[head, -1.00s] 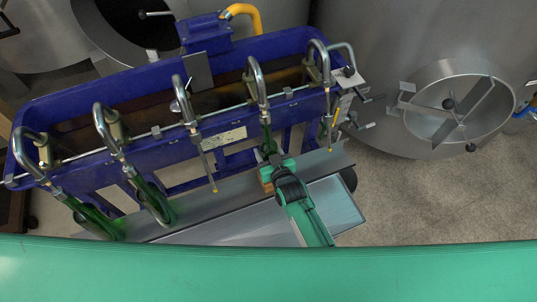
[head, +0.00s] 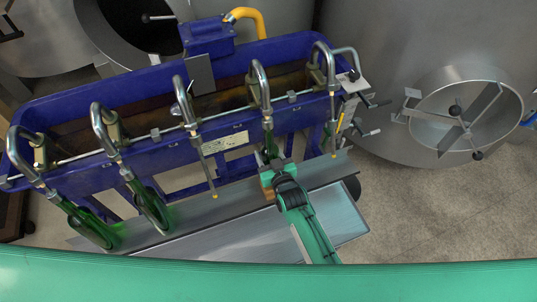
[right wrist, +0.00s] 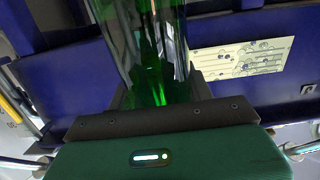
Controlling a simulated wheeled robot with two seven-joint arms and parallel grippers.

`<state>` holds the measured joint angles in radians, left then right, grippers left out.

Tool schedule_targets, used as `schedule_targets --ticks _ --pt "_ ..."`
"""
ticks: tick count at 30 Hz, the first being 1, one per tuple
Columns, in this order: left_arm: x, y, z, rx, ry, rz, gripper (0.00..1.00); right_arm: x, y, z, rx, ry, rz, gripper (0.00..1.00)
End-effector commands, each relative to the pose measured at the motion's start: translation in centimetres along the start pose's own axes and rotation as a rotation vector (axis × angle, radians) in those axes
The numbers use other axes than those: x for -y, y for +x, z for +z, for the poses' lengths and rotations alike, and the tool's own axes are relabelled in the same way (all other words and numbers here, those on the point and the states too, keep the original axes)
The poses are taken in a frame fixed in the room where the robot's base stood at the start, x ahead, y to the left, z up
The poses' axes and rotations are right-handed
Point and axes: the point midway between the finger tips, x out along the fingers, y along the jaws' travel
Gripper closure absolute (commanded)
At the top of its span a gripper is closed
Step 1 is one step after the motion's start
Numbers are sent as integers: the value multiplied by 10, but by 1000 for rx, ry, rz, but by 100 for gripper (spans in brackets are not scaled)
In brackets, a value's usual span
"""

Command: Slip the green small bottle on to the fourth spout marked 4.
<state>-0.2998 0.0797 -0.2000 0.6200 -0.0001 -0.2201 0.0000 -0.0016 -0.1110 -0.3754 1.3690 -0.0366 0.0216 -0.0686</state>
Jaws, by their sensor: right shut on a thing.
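The green bottle (head: 269,147) shows in the head view below the fourth spout from the left (head: 262,82). My right gripper (head: 274,170) is shut on it. The bottle's top meets the lower part of that spout, and the spout's tip does not show. I cannot tell for sure whether the tip is inside the neck or behind the bottle. In the right wrist view the green glass (right wrist: 150,55) stands between my jaws, and its neck is out of frame. The spout numbers are not readable. My left gripper is not in view.
Green bottles hang at the first (head: 90,225) and second (head: 151,207) spouts. The third spout (head: 204,165) and the fifth spout (head: 333,125) are empty. The blue trough (head: 150,145) stands behind, with a grey ledge (head: 215,207) below. Steel tanks (head: 400,60) stand behind and right.

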Motion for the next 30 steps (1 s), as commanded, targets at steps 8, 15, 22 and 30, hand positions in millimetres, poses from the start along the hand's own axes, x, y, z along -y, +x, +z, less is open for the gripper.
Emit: schedule_targets --ticks 8,15,22,30 --pt "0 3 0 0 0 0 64 0 0 3 -2 0 0 80" --pt "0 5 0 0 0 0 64 0 0 7 -2 0 0 80" --pt "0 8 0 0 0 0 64 0 0 10 -2 0 0 80" --pt "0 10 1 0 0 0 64 0 0 14 -2 0 0 80"
